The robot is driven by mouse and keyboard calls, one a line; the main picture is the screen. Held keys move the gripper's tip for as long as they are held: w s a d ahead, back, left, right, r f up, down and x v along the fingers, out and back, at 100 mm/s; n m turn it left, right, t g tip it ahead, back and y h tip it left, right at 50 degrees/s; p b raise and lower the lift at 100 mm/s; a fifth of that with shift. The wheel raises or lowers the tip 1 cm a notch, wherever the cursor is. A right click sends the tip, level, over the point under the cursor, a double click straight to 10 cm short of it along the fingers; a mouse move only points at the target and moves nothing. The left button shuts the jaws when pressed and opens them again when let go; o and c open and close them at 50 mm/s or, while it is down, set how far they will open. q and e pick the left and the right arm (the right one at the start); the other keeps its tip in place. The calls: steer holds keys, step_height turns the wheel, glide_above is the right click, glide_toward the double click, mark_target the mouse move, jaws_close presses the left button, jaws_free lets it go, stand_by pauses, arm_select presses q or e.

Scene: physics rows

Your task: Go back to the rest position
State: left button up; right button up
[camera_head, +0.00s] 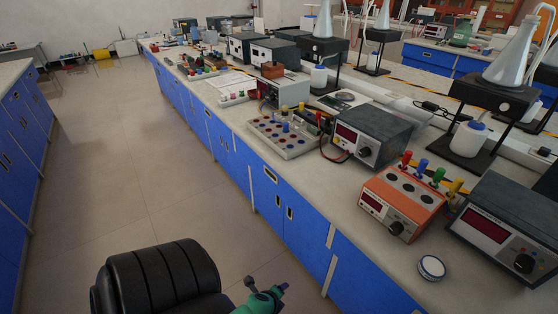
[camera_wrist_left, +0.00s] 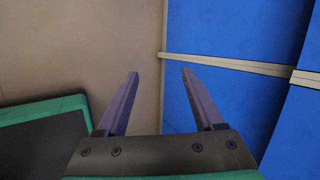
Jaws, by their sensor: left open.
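My left gripper (camera_wrist_left: 160,98) is open in the left wrist view. Its two purple fingers stand apart with nothing between them. Beyond them are the tan floor on the left and blue cabinet fronts on the right. In the head view a small green and dark end of an arm, which looks like my left gripper (camera_head: 268,292), shows at the bottom edge. It is over the floor, left of the bench and below its top. My right gripper is in neither view.
A long bench (camera_head: 343,207) with blue cabinets runs along the right. An orange power unit (camera_head: 401,204), a round white-lidded container (camera_head: 431,267) and a grey meter box (camera_head: 370,137) stand near its front edge. Another blue cabinet row (camera_head: 22,125) is on the left. The aisle floor (camera_head: 120,150) between is clear.

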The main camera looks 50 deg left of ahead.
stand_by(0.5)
arm_select(q)
steer(key=s+d+f+n+g+h, duration=0.1)
steer(key=s+d+f+n+g, duration=0.1)
steer(key=s+f+n, duration=0.4)
steer(key=s+d+f+n+g+h+p, duration=0.1)
steer(key=s+d+f+n+g, duration=0.2)
steer(key=s, duration=1)
step_height(320, 180, down, 3)
steer(key=n, duration=0.5)
steer(key=shift+h, duration=0.3)
steer(key=shift+w, duration=0.1)
